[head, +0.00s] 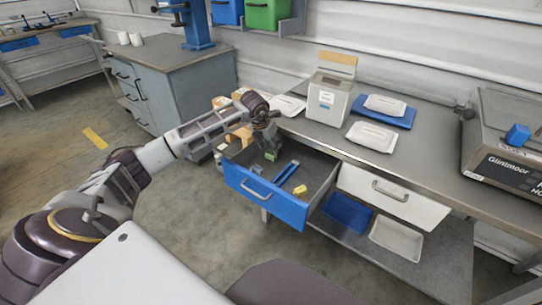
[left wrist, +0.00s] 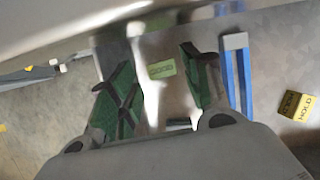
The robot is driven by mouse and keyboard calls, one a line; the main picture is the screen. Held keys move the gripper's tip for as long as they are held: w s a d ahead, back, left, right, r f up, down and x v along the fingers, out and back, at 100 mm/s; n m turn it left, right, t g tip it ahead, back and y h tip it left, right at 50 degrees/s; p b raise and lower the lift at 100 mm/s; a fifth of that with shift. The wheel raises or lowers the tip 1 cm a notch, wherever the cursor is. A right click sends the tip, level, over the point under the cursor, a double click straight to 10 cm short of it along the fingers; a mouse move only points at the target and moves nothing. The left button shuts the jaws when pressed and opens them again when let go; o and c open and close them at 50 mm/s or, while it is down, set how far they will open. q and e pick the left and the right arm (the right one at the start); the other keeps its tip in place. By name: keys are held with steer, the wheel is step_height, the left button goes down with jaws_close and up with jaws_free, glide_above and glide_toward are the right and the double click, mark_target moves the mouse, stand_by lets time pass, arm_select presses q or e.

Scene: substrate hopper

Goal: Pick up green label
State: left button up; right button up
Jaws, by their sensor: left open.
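The green label (left wrist: 161,69), with dark print, lies flat in the open blue-fronted drawer (head: 265,200). In the left wrist view it shows between my two green-padded fingers, apart from both. My left gripper (head: 270,152) is open and points down into the back left part of the drawer; its fingers also show in the left wrist view (left wrist: 157,62). In the head view I cannot tell the label apart from the green finger pads. My right gripper is not in view.
The drawer also holds a blue tool (head: 286,173) and a yellow label block (head: 300,190), marked HOLD in the left wrist view (left wrist: 298,105). The bench top (head: 300,128) overhangs the drawer's back. A white-fronted drawer (head: 390,195) is right of it. A grey hopper box (head: 327,100) stands above.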

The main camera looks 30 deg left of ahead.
mark_target(271, 152)
arm_select(q)
steer(key=shift+f, duration=0.3)
steer(key=shift+b+x, duration=0.7)
steer(key=shift+x, duration=1.6)
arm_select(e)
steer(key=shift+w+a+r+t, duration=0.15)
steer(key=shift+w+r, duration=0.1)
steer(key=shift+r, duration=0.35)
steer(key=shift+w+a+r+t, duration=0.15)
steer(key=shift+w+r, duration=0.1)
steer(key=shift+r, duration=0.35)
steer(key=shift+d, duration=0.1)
arm_select(q)
steer(key=shift+a, duration=0.1)
steer(key=shift+c, duration=0.2)
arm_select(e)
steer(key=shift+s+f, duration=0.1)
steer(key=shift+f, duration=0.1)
arm_select(q)
steer(key=c, duration=0.4)
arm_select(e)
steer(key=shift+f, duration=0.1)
